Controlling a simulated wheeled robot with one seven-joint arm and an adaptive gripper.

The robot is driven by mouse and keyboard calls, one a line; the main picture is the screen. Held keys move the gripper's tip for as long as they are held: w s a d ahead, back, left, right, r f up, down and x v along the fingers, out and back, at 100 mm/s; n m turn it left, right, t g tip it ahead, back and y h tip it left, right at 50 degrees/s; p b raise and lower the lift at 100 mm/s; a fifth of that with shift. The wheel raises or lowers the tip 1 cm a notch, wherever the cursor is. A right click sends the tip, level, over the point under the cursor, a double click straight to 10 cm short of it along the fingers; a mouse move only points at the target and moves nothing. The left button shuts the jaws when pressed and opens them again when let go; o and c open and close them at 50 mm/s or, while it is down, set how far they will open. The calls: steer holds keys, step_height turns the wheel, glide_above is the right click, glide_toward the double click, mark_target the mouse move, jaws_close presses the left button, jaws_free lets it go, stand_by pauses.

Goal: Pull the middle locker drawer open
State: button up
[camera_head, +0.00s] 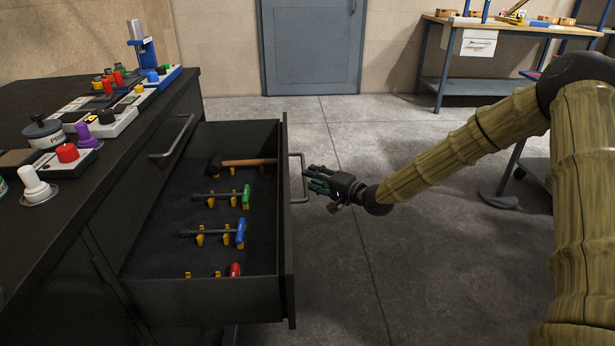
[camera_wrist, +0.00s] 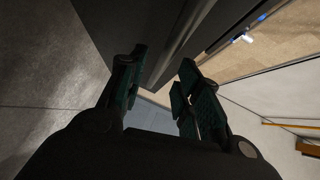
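A dark drawer (camera_head: 205,298) of the black locker stands pulled far out. Its bar handle (camera_head: 299,178) is on the outer front face, on the right. Inside lie a wooden-handled hammer (camera_head: 245,162) and tools with green (camera_head: 245,197), blue (camera_head: 240,232) and red (camera_head: 235,269) ends on yellow holders. My gripper (camera_head: 312,182) is just right of the handle, at about its height; I cannot tell whether it touches it. In the wrist view, my gripper's (camera_wrist: 160,88) two fingers are apart with nothing seen between them. A dark panel shows beyond them.
A closed drawer with a handle (camera_head: 172,137) sits above the open one. The black countertop (camera_head: 45,95) carries buttons and switches. A blue-grey door (camera_head: 310,45) and a workbench (camera_head: 490,28) stand at the back.

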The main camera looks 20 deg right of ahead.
steer(key=v, duration=0.7)
steer(key=shift+s+d, duration=0.2)
steer(key=shift+s, duration=0.1)
steer(key=s+a+f+n+g+h, duration=0.1)
steer(key=s+a+f, duration=0.15)
steer(key=f, duration=0.25)
steer(key=s+a+f+g, duration=0.2)
steer(key=s+f, duration=0.1)
steer(key=f, duration=0.2)
steer(key=s+a+f+n+g+h, duration=0.1)
steer(key=s+a+f, duration=0.15)
steer(key=f, duration=0.25)
steer(key=s+a+f+n+g+h, duration=0.1)
steer(key=s+f+n+g+h, duration=0.1)
steer(key=s+f, duration=0.6)
steer(key=s+f+n+g+h, duration=0.1)
steer(key=s+f+g, duration=0.3)
steer(key=s, duration=0.8)
steer(key=s+a+f+n+g+h, duration=0.1)
steer(key=s+f+n+h, duration=0.1)
steer(key=s+f, duration=0.65)
steer(key=s+d+n+g+h, duration=0.2)
steer(key=s+d+g, duration=0.1)
steer(key=s, duration=1)
step_height(320, 180, up, 25)
steer(key=p, duration=2.5)
steer(key=shift+f, duration=0.15)
steer(key=shift+s+a, duration=0.1)
steer(key=shift+a, duration=0.1)
